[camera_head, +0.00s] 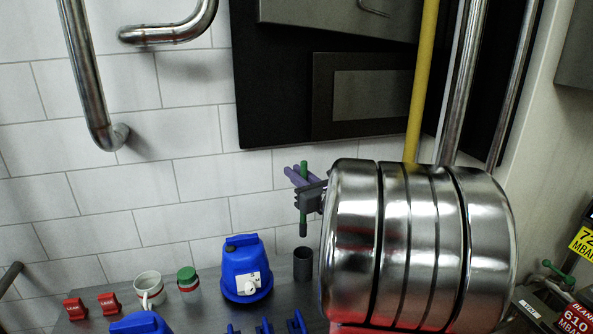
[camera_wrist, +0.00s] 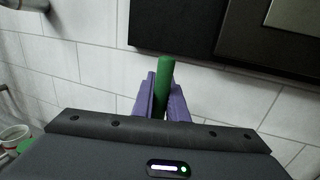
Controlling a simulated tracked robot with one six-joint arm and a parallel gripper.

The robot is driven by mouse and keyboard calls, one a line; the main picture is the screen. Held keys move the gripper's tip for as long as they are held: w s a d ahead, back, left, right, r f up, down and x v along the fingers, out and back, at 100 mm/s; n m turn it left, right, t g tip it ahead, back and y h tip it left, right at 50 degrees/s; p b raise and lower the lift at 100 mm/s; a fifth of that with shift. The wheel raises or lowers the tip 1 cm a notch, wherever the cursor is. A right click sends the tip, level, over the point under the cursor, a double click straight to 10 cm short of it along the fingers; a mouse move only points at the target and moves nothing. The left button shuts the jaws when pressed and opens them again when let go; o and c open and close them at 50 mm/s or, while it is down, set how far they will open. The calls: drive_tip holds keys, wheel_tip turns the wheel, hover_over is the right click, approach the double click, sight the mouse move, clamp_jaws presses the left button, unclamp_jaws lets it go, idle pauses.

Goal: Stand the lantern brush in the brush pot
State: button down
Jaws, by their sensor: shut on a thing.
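The lantern brush (camera_head: 304,222) is a slim green stick, close to upright in the head view. My gripper (camera_head: 298,175) has purple fingers and is shut on it. In the wrist view the brush (camera_wrist: 164,72) stands between the purple fingers of my gripper (camera_wrist: 160,88), with its top sticking out above them. The brush pot (camera_head: 303,265) is a small dark grey cylinder with an open top on the grey bench. The brush's lower end shows just above the pot's mouth in the head view, apart from it. The depth offset is hard to tell. The pot is not visible in the wrist view.
A blue lantern-like unit (camera_head: 243,272) stands left of the pot. Further left are a green-lidded jar (camera_head: 187,279), a white mug (camera_head: 148,288) and two red blocks (camera_head: 107,304). Several blue pieces (camera_head: 264,326) sit in front. A tiled wall (camera_head: 120,190) rises behind.

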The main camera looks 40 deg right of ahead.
wheel_tip(320, 180, down, 11)
idle(1.6)
drive_tip(key=shift+f, duration=0.1)
drive_tip(key=c, duration=1.7)
unclamp_jaws()
drive_tip(key=shift+o, duration=0.2)
drive_tip(key=shift+s, duration=0.1)
drive_tip(key=v, duration=1.3)
drive_tip(key=shift+s, duration=0.35)
drive_tip(key=shift+s, duration=0.1)
